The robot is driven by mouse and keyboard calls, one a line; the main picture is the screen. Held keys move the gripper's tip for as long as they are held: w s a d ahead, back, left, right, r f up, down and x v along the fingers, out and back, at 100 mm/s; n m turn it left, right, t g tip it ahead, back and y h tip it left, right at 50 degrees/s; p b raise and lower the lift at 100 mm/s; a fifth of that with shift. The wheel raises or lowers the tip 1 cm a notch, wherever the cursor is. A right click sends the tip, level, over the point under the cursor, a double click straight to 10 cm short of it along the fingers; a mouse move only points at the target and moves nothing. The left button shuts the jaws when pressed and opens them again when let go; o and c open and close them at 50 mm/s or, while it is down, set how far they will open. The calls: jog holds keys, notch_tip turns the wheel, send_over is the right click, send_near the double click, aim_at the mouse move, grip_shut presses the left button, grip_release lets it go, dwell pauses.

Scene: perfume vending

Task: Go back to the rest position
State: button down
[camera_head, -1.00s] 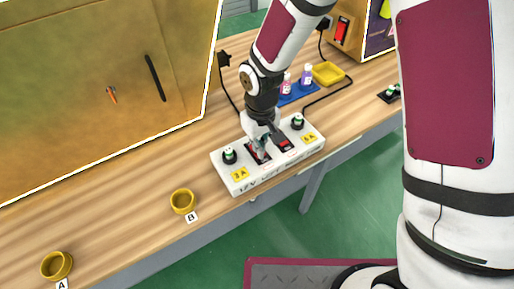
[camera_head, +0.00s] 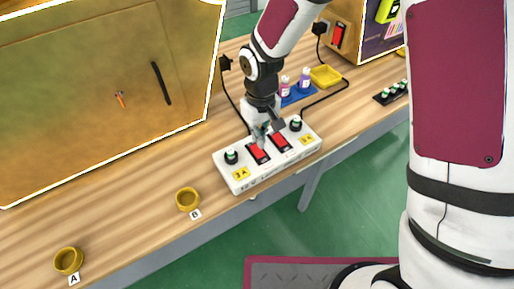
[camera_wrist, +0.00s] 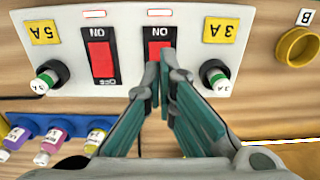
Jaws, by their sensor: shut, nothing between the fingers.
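My gripper (camera_head: 266,134) is over the white switch panel (camera_head: 240,184) on the wooden bench, its fingertips close together and empty. In the wrist view my gripper (camera_wrist: 163,72) points at the panel (camera_wrist: 135,75), with the fingertips at the lower part of the red rocker switch (camera_wrist: 161,48) beside the 3A label. I cannot tell whether they touch it. A second red rocker switch (camera_wrist: 102,60) is beside the 5A label and is in plain view. In the head view both the left switch (camera_head: 258,153) and the right switch (camera_head: 280,141) show red.
Yellow cups stand at B (camera_head: 187,200) and A (camera_head: 68,260). Behind the panel are a blue rack (camera_head: 299,95) with small bottles and a yellow tray (camera_head: 325,76). A large brass-coloured cabinet (camera_head: 100,100) stands at the left. Black cables run behind the panel.

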jog(key=shift+r+p, duration=0.35)
jog(key=shift+r, duration=0.45)
jog(key=s+d+r+m+t, duration=0.1)
jog(key=s+d+r+m, duration=0.15)
jog(key=d+r, duration=0.55)
jog(key=s+d+r+m+t, duration=0.1)
jog(key=s+d+r, duration=0.35)
jog(key=r, duration=0.65)
jog(key=s+d+r+m+t+p, duration=0.1)
jog(key=s+d+r, duration=0.3)
jog(key=s, duration=0.3)
jog(key=s+d+r+m+t, duration=0.1)
jog(key=s+d+r+m, duration=0.1)
jog(key=s, duration=0.6)
jog(key=shift+s+d+r+p, duration=0.2)
jog(key=shift+d+r+p, duration=0.15)
jog(key=shift+d+r, duration=0.75)
jog(key=shift+a+r, duration=0.15)
jog(key=shift+a, duration=0.05)
